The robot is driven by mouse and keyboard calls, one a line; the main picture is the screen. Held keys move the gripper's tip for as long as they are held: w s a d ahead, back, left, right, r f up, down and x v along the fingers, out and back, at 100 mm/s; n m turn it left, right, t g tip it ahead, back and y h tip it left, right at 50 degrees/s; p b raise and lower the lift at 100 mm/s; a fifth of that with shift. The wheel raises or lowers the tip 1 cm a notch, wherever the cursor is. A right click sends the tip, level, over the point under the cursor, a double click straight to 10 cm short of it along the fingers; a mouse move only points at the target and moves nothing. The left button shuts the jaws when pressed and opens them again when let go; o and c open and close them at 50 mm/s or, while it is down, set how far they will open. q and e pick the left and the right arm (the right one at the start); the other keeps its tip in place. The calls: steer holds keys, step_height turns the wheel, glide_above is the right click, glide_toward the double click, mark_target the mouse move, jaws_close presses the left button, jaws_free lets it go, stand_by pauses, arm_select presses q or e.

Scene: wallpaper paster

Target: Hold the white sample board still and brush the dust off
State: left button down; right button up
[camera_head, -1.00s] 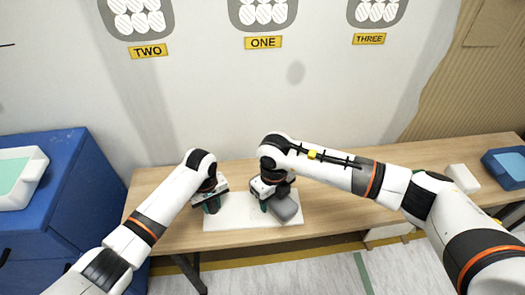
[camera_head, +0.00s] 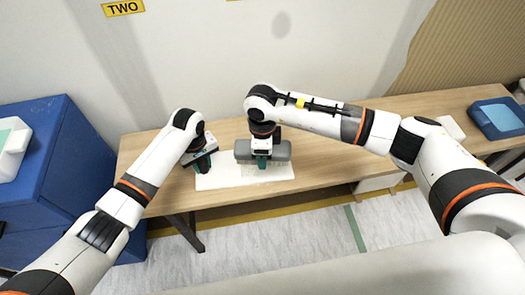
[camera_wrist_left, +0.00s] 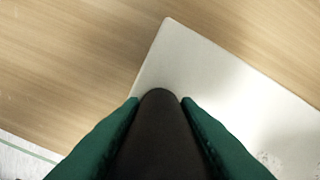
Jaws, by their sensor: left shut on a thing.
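The white sample board (camera_head: 230,180) lies flat on the wooden table, and its corner shows in the left wrist view (camera_wrist_left: 190,62). My left gripper (camera_head: 203,163) is at the board's left end. In the left wrist view its green fingers (camera_wrist_left: 160,125) are shut on a dark rounded thing (camera_wrist_left: 158,140) above the board; whether that touches the board cannot be told. My right gripper (camera_head: 262,161) is over the board's right half, at a wide grey brush (camera_head: 278,151), and appears shut on it. Pale specks of dust (camera_wrist_left: 268,160) show on the board.
The wooden table (camera_head: 330,160) is clear to the right of the board. A blue tray (camera_head: 497,118) and a white block (camera_head: 452,128) stand at its right end. A blue cabinet (camera_head: 60,150) with a white tray (camera_head: 14,160) stands at the left. The wall is behind.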

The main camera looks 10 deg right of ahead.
steer(key=shift+f, duration=3.25)
